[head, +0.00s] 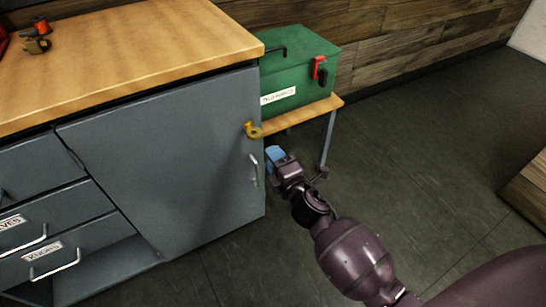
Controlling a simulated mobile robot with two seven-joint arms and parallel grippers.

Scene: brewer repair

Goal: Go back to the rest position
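My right arm comes in from the lower right, and its gripper (288,170) is beside the right edge of the grey cabinet, below the small table's top. A pale blue patch (275,154) shows at the gripper's end. I cannot tell whether it is part of the gripper or a separate thing. The gap between the fingers is not clear, so open or shut cannot be told. My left gripper is not in view.
The grey cabinet (170,150) has a wooden top (130,55), labelled drawers and a yellow piece (253,130) at its door edge. A green toolbox (300,72) stands on a small table (338,101). Dark floor (420,140) is clear at right; a wooden piece (527,190) stands at the right edge.

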